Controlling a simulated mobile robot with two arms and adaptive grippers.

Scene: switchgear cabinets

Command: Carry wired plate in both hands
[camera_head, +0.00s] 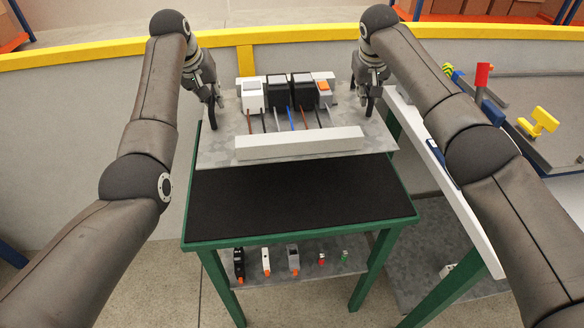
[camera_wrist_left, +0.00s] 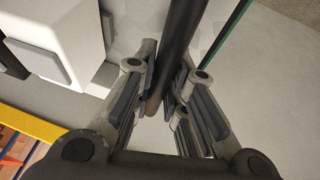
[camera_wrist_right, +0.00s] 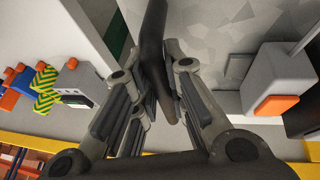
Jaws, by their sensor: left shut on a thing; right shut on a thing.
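The wired plate (camera_head: 215,150) is a grey metal sheet with a row of modules, coloured wires and a white duct (camera_head: 300,143) along its near edge. It is over the far part of the green table, and I cannot tell whether it touches the table. My left gripper (camera_head: 214,112) is shut on a dark handle (camera_wrist_left: 172,50) at the plate's left side. My right gripper (camera_head: 366,100) is shut on a matching dark handle (camera_wrist_right: 154,50) at the right side. Parts of the handles are hidden between the fingers.
The green table (camera_head: 300,235) has a black mat (camera_head: 290,195) and a lower shelf with several small parts (camera_head: 294,260). A yellow rail (camera_head: 300,36) runs behind. At right stands another bench with a red-topped post (camera_head: 482,75) and a yellow item (camera_head: 540,122).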

